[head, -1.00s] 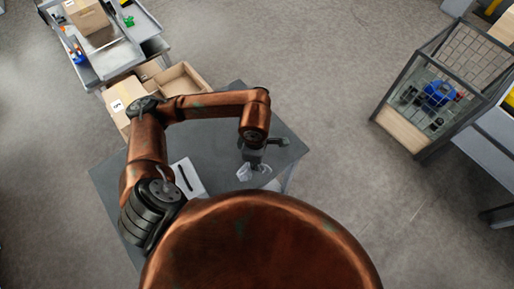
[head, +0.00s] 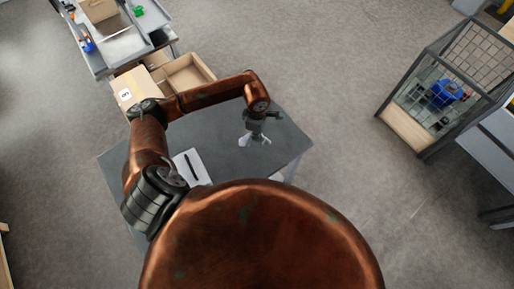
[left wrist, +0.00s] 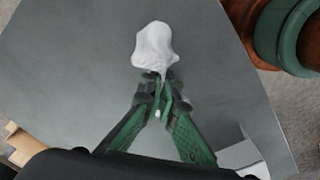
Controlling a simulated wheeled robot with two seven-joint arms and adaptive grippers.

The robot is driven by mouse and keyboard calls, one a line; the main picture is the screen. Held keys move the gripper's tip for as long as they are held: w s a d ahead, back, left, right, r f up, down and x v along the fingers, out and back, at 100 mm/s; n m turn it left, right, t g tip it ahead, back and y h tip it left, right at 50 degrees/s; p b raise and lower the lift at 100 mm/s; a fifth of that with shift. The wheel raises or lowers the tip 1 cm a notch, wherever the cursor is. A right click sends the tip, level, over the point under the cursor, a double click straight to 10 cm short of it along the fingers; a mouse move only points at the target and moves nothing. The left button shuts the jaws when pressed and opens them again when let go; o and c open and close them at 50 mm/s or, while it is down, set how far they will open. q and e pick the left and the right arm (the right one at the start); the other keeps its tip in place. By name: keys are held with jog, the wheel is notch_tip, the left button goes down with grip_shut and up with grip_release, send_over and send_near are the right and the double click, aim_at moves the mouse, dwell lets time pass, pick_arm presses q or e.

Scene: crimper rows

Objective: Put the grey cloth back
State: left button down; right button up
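The grey cloth (head: 262,141) looks pale and crumpled. It hangs at the fingertips of my left gripper (head: 256,130), over the dark grey table (head: 222,135). In the left wrist view the cloth (left wrist: 153,46) bulges out just beyond the fingertips, and its narrow end runs in between them. There the green fingers of my left gripper (left wrist: 156,97) converge and are shut on that end. How high the cloth is above the table I cannot tell. My right gripper is not in view.
A white sheet with a dark slim object (head: 190,167) lies on the table, left of the cloth. Cardboard boxes (head: 183,73) stand beyond the table's back edge. A grey cart (head: 115,45) is at upper left, a mesh cage (head: 405,133) at right. The table's right side is clear.

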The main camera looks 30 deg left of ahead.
pick_arm(q)
jog(key=shift+w+a+f+p, duration=0.15)
jog(key=shift+f+p, duration=0.25)
jog(key=shift+f, duration=1.35)
jog(key=c, duration=2.6)
grip_release()
jog(key=shift+c, duration=0.2)
jog(key=o, duration=1.1)
notch_tip(320, 180, up, 12)
jog(key=shift+r, duration=0.1)
